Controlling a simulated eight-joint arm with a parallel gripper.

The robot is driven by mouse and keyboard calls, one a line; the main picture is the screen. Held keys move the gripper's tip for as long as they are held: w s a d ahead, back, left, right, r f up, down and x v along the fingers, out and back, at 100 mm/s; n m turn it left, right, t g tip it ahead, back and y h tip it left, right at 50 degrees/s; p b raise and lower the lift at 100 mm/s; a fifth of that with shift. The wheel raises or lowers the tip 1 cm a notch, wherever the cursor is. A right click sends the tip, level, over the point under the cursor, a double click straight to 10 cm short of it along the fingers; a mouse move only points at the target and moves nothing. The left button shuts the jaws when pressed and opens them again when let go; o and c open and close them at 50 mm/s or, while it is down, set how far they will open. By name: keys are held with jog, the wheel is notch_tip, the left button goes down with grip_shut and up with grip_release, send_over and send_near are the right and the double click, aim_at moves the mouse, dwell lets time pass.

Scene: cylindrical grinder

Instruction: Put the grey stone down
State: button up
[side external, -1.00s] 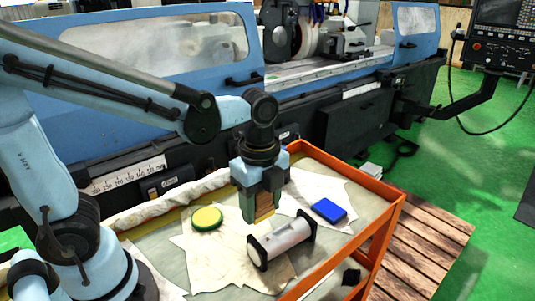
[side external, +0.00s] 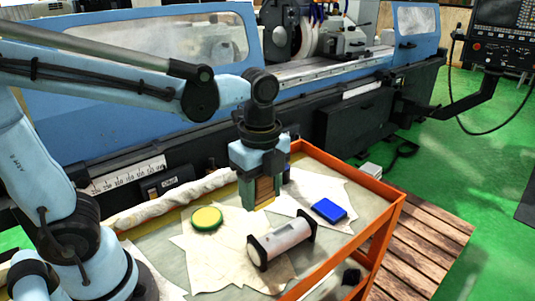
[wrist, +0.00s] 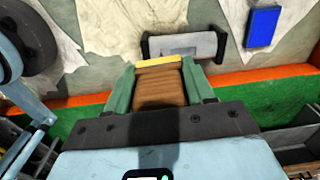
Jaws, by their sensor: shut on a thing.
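My gripper (side external: 262,190) is shut on a brown, wood-like block with a yellow end (wrist: 159,64), held upright above the cart top. In the wrist view, the green fingers of my gripper (wrist: 160,80) clasp the block from both sides. The block also shows in the side view (side external: 264,188). I cannot make out a grey stone in my grip. A grey-white cylinder with black end plates (side external: 285,238) lies on the cart, in front of and below my gripper. It also shows in the wrist view (wrist: 182,44), just beyond the block's yellow end.
The orange-rimmed cart (side external: 385,220) carries crumpled pale sheets (side external: 205,258). A round yellow-green pad (side external: 206,219) lies left of my gripper, and a blue block (side external: 329,210) lies right. A rolled cloth (side external: 165,200) runs along the back. The grinder (side external: 340,125) stands behind.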

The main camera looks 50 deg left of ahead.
jog(key=w+a+f, duration=0.2)
jog(key=a+f, duration=0.1)
jog(key=a, duration=0.2)
jog(key=w+a+f, duration=0.3)
jog(key=a, duration=0.2)
jog(key=w+a+f, duration=0.3)
jog(key=a, duration=0.1)
jog(key=shift+w+a, duration=0.15)
jog(key=shift+a, duration=0.25)
jog(key=shift+f, duration=2.1)
jog(key=o, duration=1.1)
jog(key=shift+f, duration=0.15)
